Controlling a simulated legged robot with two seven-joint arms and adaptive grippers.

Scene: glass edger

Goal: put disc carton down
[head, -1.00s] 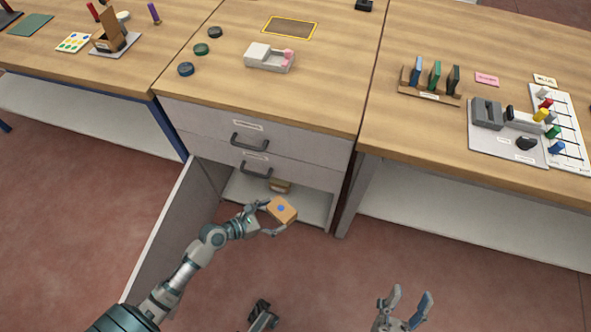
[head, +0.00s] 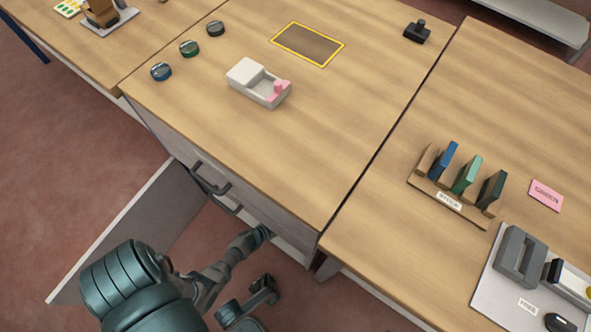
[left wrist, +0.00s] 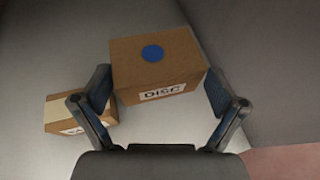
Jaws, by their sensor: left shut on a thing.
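The disc carton is a brown box (left wrist: 158,72) with a blue dot on top and a "DISC" label on its front. In the left wrist view it sits between the two fingers of my left gripper (left wrist: 160,90), which is shut on it. The carton is inside the cabinet, over a pale shelf (left wrist: 160,122); I cannot tell whether it touches the shelf. In the head view my left arm reaches under the table edge, and the carton and fingers are hidden there. My right gripper is not clearly in view.
A second carton (left wrist: 82,113) stands close by on the left in the left wrist view. A cabinet wall (left wrist: 265,70) rises on the right. The open cabinet door (head: 130,235) is left of my arm. The tabletop (head: 300,150) overhangs the cabinet.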

